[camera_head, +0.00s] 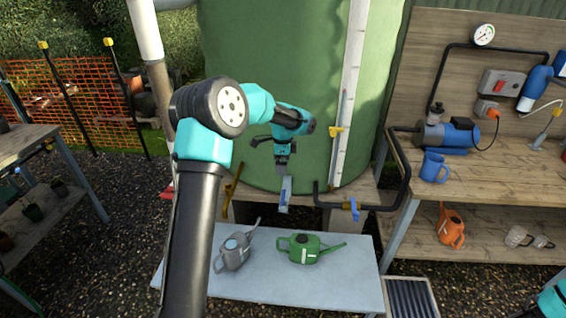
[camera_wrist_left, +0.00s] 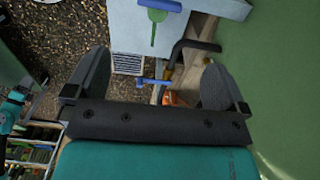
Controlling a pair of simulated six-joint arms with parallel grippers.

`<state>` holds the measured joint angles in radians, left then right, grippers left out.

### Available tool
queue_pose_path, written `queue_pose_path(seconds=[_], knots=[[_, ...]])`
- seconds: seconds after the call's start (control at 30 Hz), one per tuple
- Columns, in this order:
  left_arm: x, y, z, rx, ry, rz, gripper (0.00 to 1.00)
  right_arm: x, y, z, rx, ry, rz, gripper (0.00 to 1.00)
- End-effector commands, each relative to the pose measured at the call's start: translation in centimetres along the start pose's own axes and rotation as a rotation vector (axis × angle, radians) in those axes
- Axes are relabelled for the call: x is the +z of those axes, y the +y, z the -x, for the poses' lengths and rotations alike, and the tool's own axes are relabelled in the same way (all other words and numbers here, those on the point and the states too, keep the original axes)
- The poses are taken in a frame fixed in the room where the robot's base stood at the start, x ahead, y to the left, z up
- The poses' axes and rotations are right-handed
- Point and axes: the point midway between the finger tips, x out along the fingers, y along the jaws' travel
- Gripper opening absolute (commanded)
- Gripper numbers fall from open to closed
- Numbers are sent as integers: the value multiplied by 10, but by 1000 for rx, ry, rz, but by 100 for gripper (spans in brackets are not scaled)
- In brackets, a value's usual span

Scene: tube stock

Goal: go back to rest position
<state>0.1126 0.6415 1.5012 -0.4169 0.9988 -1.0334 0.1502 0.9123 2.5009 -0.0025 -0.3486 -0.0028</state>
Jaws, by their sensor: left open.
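My left arm reaches up from the bottom of the head view, and its gripper (camera_head: 284,195) hangs in front of the green tank (camera_head: 280,80), above the grey table. In the left wrist view my left gripper (camera_wrist_left: 150,80) has its two dark fingers wide apart with nothing between them. A blue-handled valve (camera_wrist_left: 155,81) shows beyond the fingers; whether they touch anything is not seen. Of my right arm only a teal part (camera_head: 552,300) shows at the lower right corner; its gripper is out of view.
A grey watering can (camera_head: 236,252) and a green one (camera_head: 304,249) stand on the grey table (camera_head: 330,290). A black pipe with a blue valve (camera_head: 352,207) juts from the tank. The wooden bench (camera_head: 480,172) at right holds a blue pump and blue jug (camera_head: 434,167).

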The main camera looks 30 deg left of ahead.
Motion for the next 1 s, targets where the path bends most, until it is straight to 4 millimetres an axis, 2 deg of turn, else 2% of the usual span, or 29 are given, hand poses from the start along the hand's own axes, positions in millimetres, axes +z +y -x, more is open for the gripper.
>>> queue_pose_path(seconds=[0.43, 0.57, 0.67, 0.77, 0.87, 1.0], knots=[[0, 0, -1, 1, 1, 1, 100, 0, 0, 0, 0, 0, 0, 47], [-6, 6, -15, 7, 15, 20, 100, 0, 0, 0, 0, 0, 0, 47], [-16, 19, -43, 23, 45, 67, 100, 0, 0, 0, 0, 0, 0, 47], [-31, 41, -82, 46, 91, 146, 100, 0, 0, 0, 0, 0, 0, 47], [-46, 73, -126, 78, 141, 254, 100, 0, 0, 0, 0, 0, 0, 47], [-61, 125, -181, 130, 201, 433, 100, 0, 0, 0, 0, 0, 0, 47]])
